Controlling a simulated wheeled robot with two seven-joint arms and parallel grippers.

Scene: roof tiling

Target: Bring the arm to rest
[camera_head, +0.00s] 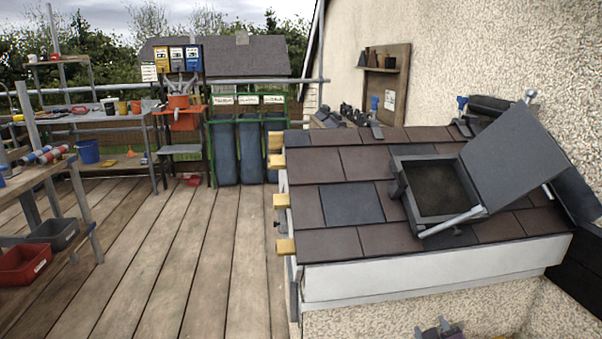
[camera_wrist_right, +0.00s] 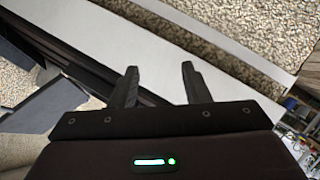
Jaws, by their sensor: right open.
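My right gripper (camera_head: 438,326) shows only in part at the bottom edge of the head view, below the front eave of the small tiled roof (camera_head: 330,245). In the right wrist view its two dark fingers (camera_wrist_right: 160,80) stand apart with nothing between them. Past the fingers are a pale board (camera_wrist_right: 205,62) and pebbledash wall. My left gripper is not in view.
A roof hatch (camera_head: 440,215) stands with its grey lid (camera_head: 515,160) raised, near the pebbledash wall (camera_head: 450,50) on the right. Wooden batten ends (camera_head: 284,246) stick out at the roof's left edge. Workbenches stand at left; the plank deck (camera_head: 185,260) between is clear.

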